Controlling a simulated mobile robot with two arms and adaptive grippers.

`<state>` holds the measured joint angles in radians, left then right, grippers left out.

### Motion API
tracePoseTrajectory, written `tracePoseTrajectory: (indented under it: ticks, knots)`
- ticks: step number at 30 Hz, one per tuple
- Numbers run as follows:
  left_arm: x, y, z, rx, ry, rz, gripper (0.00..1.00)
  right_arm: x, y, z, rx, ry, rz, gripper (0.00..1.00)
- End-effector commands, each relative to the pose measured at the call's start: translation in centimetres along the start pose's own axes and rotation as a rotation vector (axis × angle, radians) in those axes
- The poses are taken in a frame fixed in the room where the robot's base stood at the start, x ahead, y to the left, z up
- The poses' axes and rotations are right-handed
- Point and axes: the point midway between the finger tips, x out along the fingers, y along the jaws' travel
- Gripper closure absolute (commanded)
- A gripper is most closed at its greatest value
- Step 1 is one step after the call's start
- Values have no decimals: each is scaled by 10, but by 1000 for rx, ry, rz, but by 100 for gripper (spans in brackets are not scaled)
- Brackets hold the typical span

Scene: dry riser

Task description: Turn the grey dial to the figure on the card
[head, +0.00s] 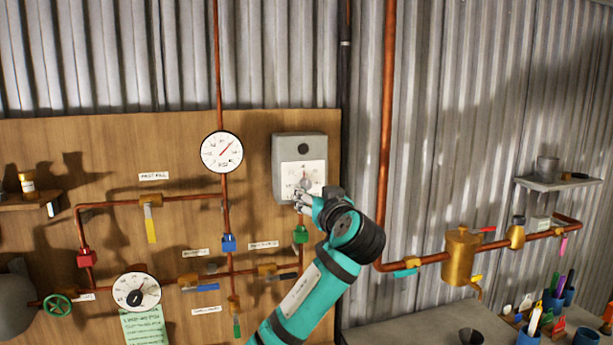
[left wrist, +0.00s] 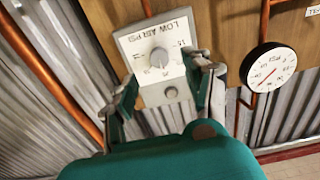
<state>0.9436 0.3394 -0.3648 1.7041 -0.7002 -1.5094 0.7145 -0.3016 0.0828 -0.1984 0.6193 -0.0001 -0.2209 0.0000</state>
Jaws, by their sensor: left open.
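The grey dial (head: 305,182) sits on the white face of a grey box on the wooden board; it also shows in the left wrist view (left wrist: 160,57), where the face reads "LOW AIR PSI". A "15" shows beside it; its pointer setting is too small to tell. My left gripper (head: 305,201) is in front of the box's lower part, partly covering the face in the head view. In the left wrist view its open fingers (left wrist: 164,70) stand on either side of the dial, apparently not gripping it. A green card (head: 145,326) hangs lower left; its writing is unreadable.
A round gauge (head: 222,152) and copper pipes with coloured valve handles lie left of the box. Another white round dial (head: 136,292) is above the card. A vertical copper pipe (head: 388,120) runs right of my arm. A bench (head: 420,328) stands lower right.

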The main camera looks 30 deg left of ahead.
Motion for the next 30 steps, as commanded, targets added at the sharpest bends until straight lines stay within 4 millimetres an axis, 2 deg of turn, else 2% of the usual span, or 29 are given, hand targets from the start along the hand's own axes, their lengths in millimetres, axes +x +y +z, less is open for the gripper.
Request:
tracePoseTrajectory:
  ticks: [1, 3, 9, 15, 23, 30]
  knots:
    - [12, -2, -5, 5, -1, -5, 48, -11, 0, -1, 0, 1, 0, 60]
    - [26, -1, -5, 5, -2, -4, 48, -19, 0, -2, 0, 1, 0, 60]
    - [57, -1, -3, 4, -2, -3, 48, -33, 0, -4, 0, 2, -1, 60]
    - [69, 0, 0, 1, -1, 0, 48, -37, -2, -6, 0, 4, -3, 60]
    - [70, 0, 1, 0, -1, 1, 48, -36, -4, -6, 0, 5, -6, 60]
    - [70, 0, 1, 0, -1, 1, 79, -36, -4, -6, 0, 5, -6, 60]
